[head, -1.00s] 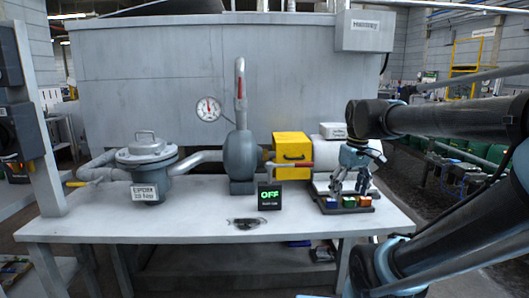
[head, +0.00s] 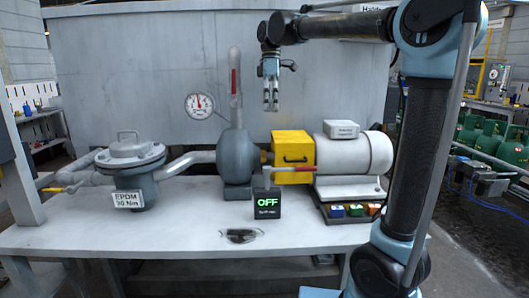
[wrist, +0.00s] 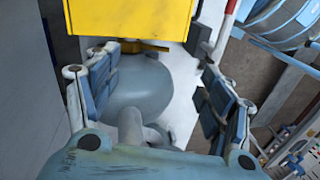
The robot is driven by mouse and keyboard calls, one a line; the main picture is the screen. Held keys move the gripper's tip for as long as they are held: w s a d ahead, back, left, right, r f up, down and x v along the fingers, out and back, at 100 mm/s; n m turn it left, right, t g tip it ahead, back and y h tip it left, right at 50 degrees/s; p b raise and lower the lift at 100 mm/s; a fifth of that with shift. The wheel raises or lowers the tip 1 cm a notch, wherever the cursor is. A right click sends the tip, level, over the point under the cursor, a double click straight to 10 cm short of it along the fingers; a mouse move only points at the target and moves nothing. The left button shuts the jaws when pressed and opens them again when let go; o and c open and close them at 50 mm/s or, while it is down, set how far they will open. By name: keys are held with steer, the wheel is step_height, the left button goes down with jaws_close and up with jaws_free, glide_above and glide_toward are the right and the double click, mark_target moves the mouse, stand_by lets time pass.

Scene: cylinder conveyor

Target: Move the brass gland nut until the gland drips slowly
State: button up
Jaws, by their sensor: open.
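A small brass-coloured part (head: 264,157), which looks like the gland nut, sits between the grey pump casing (head: 237,158) and the yellow guard box (head: 292,150). A brass-yellow strip (wrist: 145,47) shows below the yellow box in the wrist view; I cannot tell whether it is the nut. My gripper (head: 270,107) hangs fingers-down above the pump and yellow box, clear of both. In the wrist view its fingers (wrist: 157,75) are spread with nothing between them. Any drip at the gland is too small to see.
A display (head: 267,205) reads OFF. A gauge (head: 199,105) and lidded strainer (head: 131,160) are at left. The front of the bench is mostly clear.

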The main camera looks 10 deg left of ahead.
steer(key=a+n, duration=0.1)
steer(key=a, duration=0.1)
glide_toward(264, 156)
steer(key=x, duration=0.8)
steer(key=shift+w+f, duration=0.35)
steer(key=c, duration=1.6)
